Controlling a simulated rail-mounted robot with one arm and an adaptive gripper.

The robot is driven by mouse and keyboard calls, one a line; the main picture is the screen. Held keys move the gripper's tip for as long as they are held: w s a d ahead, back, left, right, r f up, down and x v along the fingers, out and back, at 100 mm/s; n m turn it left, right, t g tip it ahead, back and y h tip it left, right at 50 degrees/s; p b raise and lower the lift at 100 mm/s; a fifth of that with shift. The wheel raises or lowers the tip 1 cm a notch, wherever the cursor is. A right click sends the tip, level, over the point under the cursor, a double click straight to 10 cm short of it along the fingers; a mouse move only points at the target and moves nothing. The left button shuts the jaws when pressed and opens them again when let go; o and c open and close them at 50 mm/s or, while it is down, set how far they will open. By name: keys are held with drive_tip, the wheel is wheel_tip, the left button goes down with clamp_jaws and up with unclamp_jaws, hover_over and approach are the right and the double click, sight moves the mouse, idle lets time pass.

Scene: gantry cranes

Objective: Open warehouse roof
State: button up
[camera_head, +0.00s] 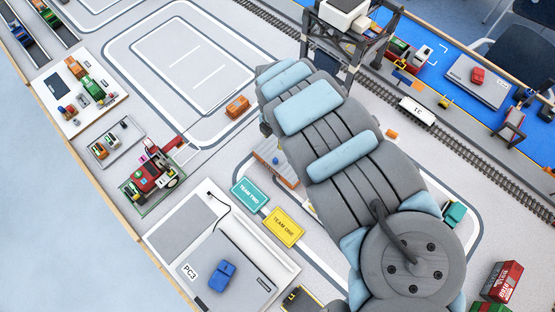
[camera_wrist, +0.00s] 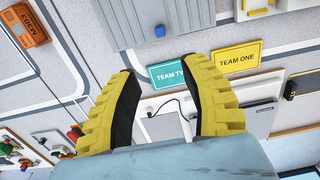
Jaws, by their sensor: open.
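In the wrist view, a grey ribbed panel that looks like the warehouse roof (camera_wrist: 160,14) fills the top middle, with a small blue knob (camera_wrist: 160,31) near its lower edge. My gripper (camera_wrist: 161,67) has two yellow ridged fingers, spread apart with nothing between them. The fingertips appear below the panel and apart from the knob. In the head view, the warehouse (camera_head: 266,152) shows partly, with orange-brown edges and the rest hidden behind my arm. My gripper is hidden there.
A teal TEAM TWO sign (camera_head: 250,194) and a yellow TEAM ONE sign (camera_head: 283,228) lie nearby. An orange container (camera_head: 237,106), a red tractor (camera_head: 152,173) and a PC3 board (camera_head: 226,262) surround the area. A gantry crane (camera_head: 345,42) stands behind my arm.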

drive_tip(key=b, duration=0.4)
hover_over(276, 159)
wheel_tip(276, 159, down, 6)
drive_tip(key=f+b, duration=0.1)
drive_tip(key=f, duration=0.8)
drive_tip(key=shift+a+f+b, duration=0.2)
drive_tip(key=shift+f+b, duration=0.1)
drive_tip(key=shift+b, duration=0.05)
drive_tip(key=shift+f, duration=0.85)
drive_tip(key=shift+d, duration=0.1)
clamp_jaws()
